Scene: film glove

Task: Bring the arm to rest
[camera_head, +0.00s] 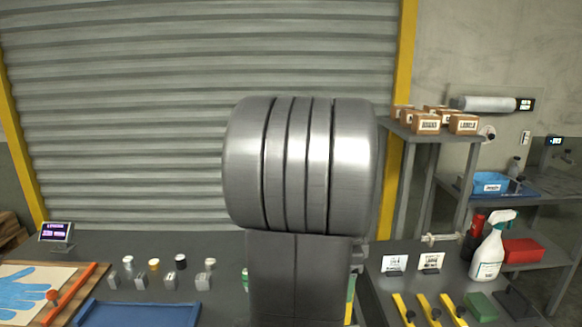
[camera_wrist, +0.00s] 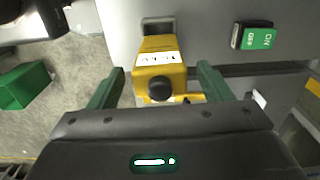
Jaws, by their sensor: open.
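My gripper (camera_wrist: 160,92) shows in the wrist view with its two green fingers spread apart. A yellow block with a black knob (camera_wrist: 160,70) and a white label lies in line with the space between the fingers. I cannot tell how far beyond the fingertips it is, and neither finger visibly touches it. In the head view my own arm link fills the middle and hides part of the bench behind it. My gripper does not show in that view.
The dark bench (camera_head: 215,270) carries a blue tray (camera_head: 140,313), several small capped weights, a glove sheet (camera_head: 30,290), a spray bottle (camera_head: 489,250) and yellow tools (camera_head: 428,310). A shelf with boxes (camera_head: 440,135) stands right.

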